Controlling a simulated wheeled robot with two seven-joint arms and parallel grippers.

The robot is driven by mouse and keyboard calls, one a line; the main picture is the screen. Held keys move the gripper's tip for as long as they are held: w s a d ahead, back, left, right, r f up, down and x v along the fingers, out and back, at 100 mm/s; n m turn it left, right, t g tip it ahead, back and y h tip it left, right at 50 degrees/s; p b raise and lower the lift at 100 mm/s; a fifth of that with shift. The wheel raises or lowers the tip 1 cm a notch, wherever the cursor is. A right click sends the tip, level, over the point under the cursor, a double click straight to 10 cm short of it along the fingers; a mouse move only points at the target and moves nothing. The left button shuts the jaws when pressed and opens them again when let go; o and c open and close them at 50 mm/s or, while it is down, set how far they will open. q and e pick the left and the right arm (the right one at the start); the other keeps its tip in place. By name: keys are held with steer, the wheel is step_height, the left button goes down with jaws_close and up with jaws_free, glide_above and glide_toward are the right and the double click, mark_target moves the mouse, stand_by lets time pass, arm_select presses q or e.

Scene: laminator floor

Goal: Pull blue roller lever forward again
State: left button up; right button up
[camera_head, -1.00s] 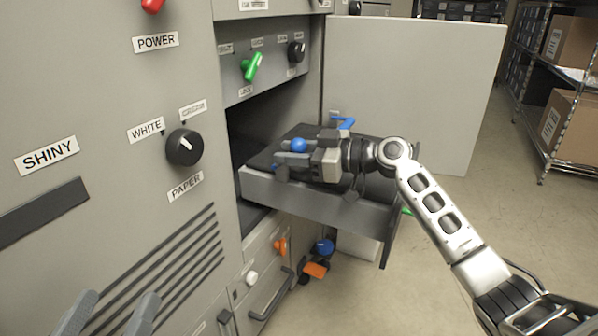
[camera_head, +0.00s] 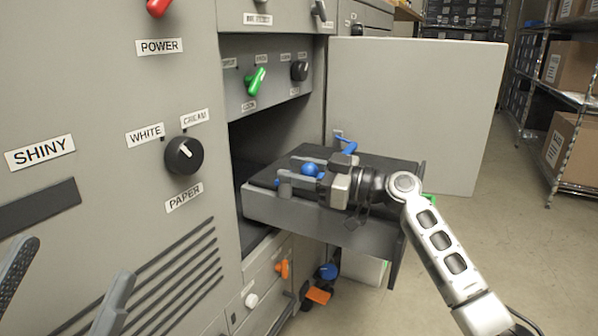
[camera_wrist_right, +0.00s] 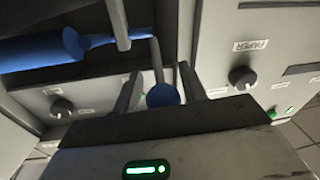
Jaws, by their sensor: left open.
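The blue ball knob (camera_head: 310,169) of the roller lever sits above the pulled-out drawer (camera_head: 320,219). My right gripper (camera_head: 296,170) reaches in from the right, one finger on each side of the knob. In the right wrist view, the knob (camera_wrist_right: 162,95) lies between the two fingers with small visible gaps. My left gripper (camera_head: 65,285) is open and empty at the lower left, in front of the machine's panel.
An open grey door (camera_head: 415,110) stands behind the drawer. A blue handle (camera_head: 347,145) is just behind my right gripper. A green handle (camera_head: 256,82) and black knobs are on the panels. Orange and blue parts hang below the drawer. Floor is clear at right.

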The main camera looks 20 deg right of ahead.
steer(key=shift+r, duration=0.15)
steer(key=shift+r+p, duration=0.3)
steer(key=shift+r, duration=0.05)
step_height(320, 180, up, 3)
steer(key=shift+s+r+p, duration=0.1)
steer(key=shift+p, duration=0.8)
arm_select(q)
step_height(320, 180, down, 12)
steer(key=n+g+y+p, duration=0.4)
steer(key=n+y, duration=0.4)
steer(key=n, duration=0.2)
steer(key=shift+s+d+r+n+g+p, duration=0.25)
steer(key=shift+n+g+p, duration=0.15)
steer(key=shift+p, duration=0.35)
arm_select(e)
steer(key=s+a+r, duration=0.1)
steer(key=s+r, duration=0.2)
steer(key=s, duration=0.1)
steer(key=s+a+r, duration=0.2)
steer(key=s+r, duration=0.1)
steer(key=s, duration=0.1)
steer(key=s+a+r, duration=0.2)
steer(key=s, duration=0.2)
steer(key=shift+s+a+r, duration=0.15)
steer(key=shift+s+r, duration=0.25)
